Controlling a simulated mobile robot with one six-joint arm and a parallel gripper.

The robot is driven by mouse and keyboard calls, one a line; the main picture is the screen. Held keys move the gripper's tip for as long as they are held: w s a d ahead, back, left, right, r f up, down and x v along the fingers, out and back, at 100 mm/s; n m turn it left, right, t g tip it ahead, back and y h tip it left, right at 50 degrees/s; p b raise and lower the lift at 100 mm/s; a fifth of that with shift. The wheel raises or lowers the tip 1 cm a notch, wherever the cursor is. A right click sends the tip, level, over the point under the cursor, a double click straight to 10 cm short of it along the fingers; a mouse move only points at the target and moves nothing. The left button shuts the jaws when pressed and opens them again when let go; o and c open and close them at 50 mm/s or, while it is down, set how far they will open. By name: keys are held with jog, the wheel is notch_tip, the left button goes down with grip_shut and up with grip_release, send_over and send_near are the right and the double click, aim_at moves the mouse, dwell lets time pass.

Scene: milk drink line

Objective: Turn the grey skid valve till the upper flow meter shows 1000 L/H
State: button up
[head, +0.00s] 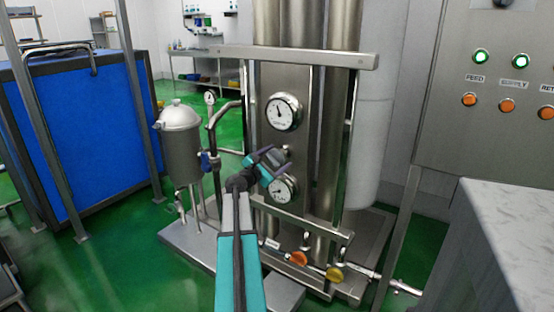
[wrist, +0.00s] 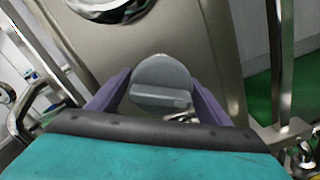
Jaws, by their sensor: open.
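The grey skid valve (wrist: 162,82) is a round knob with a raised bar across its face, on the steel panel. In the wrist view it sits between the two purple fingers of my gripper (wrist: 158,100), which stand apart on either side of it; I cannot tell if they touch it. In the head view my gripper (head: 276,158) is at the panel between the two round dials and mostly hides the knob. The upper flow meter (head: 283,112) has a white face; its needle points up and slightly left, its numbers too small to read. The lower dial (head: 283,189) is partly covered.
A steel frame bar (head: 295,56) crosses above the dials, with uprights at both sides. An orange valve (head: 299,258) and a yellow valve (head: 335,273) sit low on the skid. A steel vessel (head: 180,145) stands left; a control cabinet (head: 490,110) stands right.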

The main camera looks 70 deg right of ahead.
jog(key=c, duration=0.8)
jog(key=shift+f+m+b, duration=0.15)
jog(key=shift+m+b, duration=0.15)
jog(key=shift+b, duration=0.15)
jog(key=shift+m+b, duration=0.5)
jog(key=shift+b, duration=0.2)
jog(key=shift+w+m+b, duration=0.1)
jog(key=shift+m+b, duration=0.7)
jog(key=shift+m, duration=0.3)
